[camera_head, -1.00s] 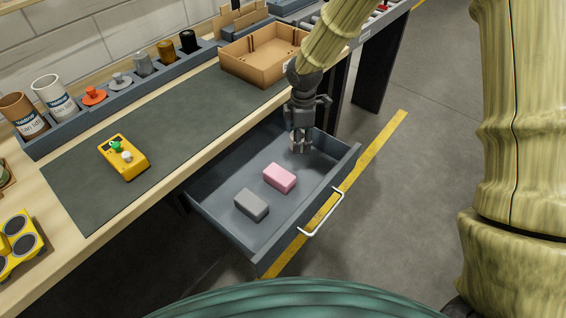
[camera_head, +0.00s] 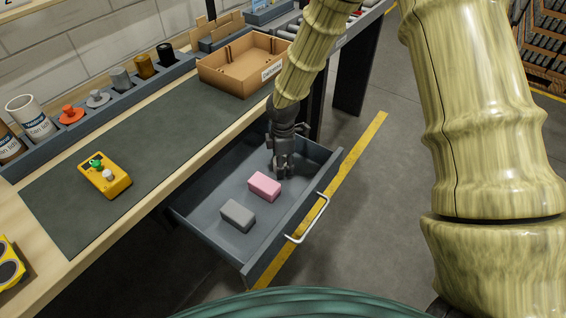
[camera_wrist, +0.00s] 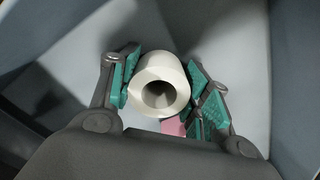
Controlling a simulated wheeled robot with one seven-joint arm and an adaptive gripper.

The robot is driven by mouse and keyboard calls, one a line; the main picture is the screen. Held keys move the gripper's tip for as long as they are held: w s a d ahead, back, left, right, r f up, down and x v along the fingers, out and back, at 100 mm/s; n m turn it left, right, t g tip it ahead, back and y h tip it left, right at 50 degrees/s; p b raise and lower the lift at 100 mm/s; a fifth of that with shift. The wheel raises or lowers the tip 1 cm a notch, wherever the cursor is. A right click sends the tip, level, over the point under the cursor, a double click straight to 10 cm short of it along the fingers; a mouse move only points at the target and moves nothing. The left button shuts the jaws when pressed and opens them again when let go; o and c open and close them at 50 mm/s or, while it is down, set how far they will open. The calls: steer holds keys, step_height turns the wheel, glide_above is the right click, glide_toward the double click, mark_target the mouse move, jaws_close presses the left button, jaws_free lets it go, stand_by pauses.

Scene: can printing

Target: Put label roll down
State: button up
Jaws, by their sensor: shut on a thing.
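My gripper (camera_head: 283,168) is inside the open drawer (camera_head: 205,189), toward its far right end. In the wrist view my gripper (camera_wrist: 160,92) is shut on a white label roll (camera_wrist: 159,68), with green finger pads on both sides of it. The roll's hollow core faces the camera. In the head view I cannot make out the roll, as the fingers hide it. The drawer floor shows below the roll in the wrist view; I cannot tell whether the roll touches it.
A pink block (camera_head: 264,186) lies in the drawer close to my gripper, and a grey block (camera_head: 238,214) lies nearer the front. The worktop above holds a yellow device (camera_head: 105,177) and a cardboard box (camera_head: 243,68). The drawer has a white handle (camera_head: 308,220).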

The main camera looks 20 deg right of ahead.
steer(key=shift+f, duration=0.1)
steer(key=o, duration=1)
step_height(320, 180, up, 12)
steer(key=shift+r, duration=0.15)
